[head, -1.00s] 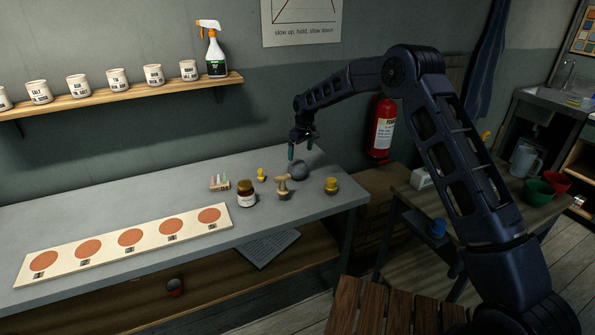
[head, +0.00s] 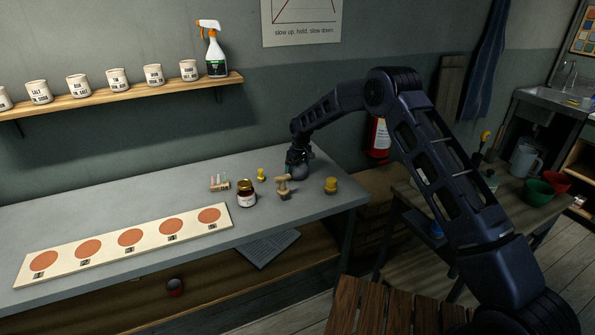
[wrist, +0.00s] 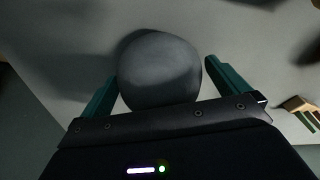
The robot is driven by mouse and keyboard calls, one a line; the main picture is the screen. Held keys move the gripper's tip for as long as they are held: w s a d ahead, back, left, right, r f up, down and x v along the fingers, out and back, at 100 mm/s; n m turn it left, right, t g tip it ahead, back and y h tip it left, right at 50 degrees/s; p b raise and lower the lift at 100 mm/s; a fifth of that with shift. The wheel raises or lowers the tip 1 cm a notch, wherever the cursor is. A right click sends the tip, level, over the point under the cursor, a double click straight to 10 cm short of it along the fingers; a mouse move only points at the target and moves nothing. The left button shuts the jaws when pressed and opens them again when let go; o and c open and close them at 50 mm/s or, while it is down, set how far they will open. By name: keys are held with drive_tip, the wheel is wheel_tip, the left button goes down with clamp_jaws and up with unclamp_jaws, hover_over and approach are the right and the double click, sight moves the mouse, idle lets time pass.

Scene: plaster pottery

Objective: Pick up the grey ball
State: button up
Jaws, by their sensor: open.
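The grey ball (head: 300,172) rests on the grey table near its far right part. In the wrist view the grey ball (wrist: 160,70) fills the space between the two green fingers. My gripper (head: 299,166) is lowered over the ball from above. In the wrist view my gripper (wrist: 162,85) is open, with one finger on each side of the ball. In the head view my gripper hides part of the ball.
Near the ball on the table (head: 120,205) stand a wooden stamp-like tool (head: 283,187), a yellow-topped piece (head: 331,186), a small yellow piece (head: 261,175) and a brown jar (head: 246,195). A board with orange discs (head: 130,243) lies at the left. The table between is clear.

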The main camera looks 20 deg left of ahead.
drive_tip(key=shift+r, duration=0.1)
drive_tip(key=c, duration=1.5)
drive_tip(key=shift+c, duration=0.2)
drive_tip(key=shift+r, duration=0.1)
